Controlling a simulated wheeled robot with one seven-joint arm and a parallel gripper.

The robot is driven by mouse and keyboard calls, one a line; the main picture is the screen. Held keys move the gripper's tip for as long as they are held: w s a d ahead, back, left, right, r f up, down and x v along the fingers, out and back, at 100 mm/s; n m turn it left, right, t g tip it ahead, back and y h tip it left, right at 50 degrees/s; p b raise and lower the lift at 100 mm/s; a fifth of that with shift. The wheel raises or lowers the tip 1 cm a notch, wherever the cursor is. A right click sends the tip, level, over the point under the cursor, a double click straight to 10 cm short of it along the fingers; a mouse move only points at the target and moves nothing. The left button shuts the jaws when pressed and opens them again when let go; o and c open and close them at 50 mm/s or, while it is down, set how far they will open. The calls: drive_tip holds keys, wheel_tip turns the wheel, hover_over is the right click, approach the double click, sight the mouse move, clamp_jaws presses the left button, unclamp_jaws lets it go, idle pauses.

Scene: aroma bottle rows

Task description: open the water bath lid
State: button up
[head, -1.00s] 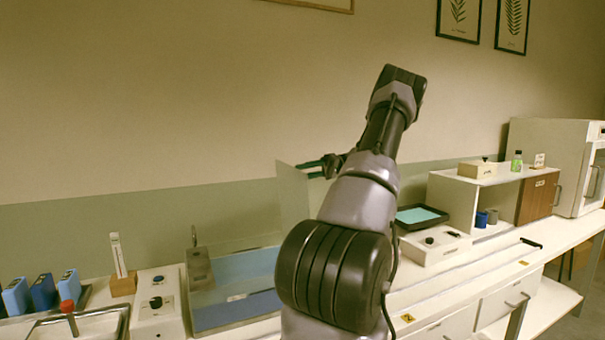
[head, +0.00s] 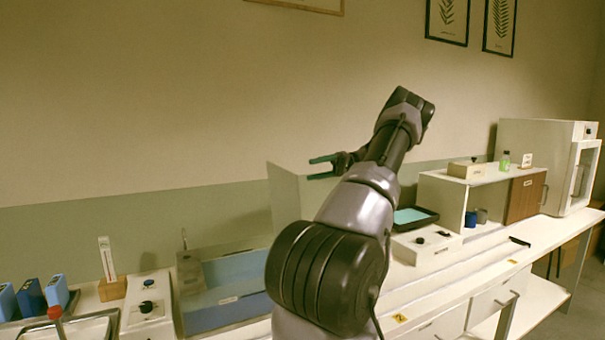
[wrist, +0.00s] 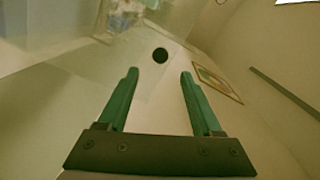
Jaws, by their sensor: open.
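The water bath (head: 228,312) is a blue-lined basin at the back of the bench, left of my arm, its right end hidden by the arm. Its pale see-through lid (head: 285,195) stands raised, roughly upright, above the right part of the bath. My gripper (head: 315,168) has green fingers, spread apart and empty, beside the upper part of the lid. In the wrist view, a round black knob (wrist: 160,55) on the see-through lid shows ahead of the open fingers (wrist: 158,72), in line with the gap and apart from them.
To the right are a black tray (head: 415,218), another control box (head: 426,246) and a shelf unit (head: 455,190). The wall is close behind.

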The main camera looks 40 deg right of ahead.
drive_tip(key=shift+v, duration=1.4)
drive_tip(key=shift+d, duration=0.1)
